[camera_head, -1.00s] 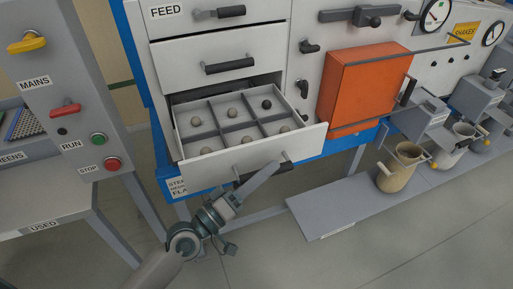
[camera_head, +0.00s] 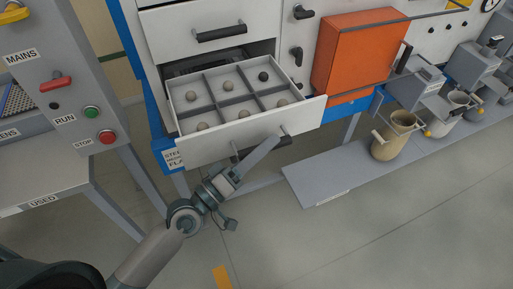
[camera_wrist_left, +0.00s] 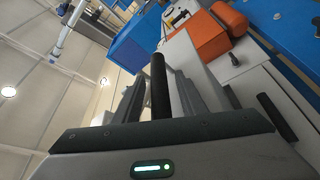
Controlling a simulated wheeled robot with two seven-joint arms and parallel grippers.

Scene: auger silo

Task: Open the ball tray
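The ball tray (camera_head: 305,114) is a pale grey drawer that stands pulled out of the cabinet in the head view. Dividers split it into compartments, with several small balls (camera_head: 227,86) in them, most beige and one dark. Its dark bar handle (camera_head: 287,141) is on the front panel. My left gripper (camera_head: 268,150) is at this handle, its fingers partly hiding it. In the left wrist view the black handle bar (camera_wrist_left: 159,85) lies between the two fingers, which look closed on it. My right gripper is not in view.
A closed drawer (camera_head: 222,33) is above the tray. An orange box (camera_head: 355,52) is to the right. A low grey shelf (camera_head: 335,180) with a beige pot (camera_head: 395,136) stands at lower right. A control panel with buttons (camera_head: 92,112) is at left. Floor in front is open.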

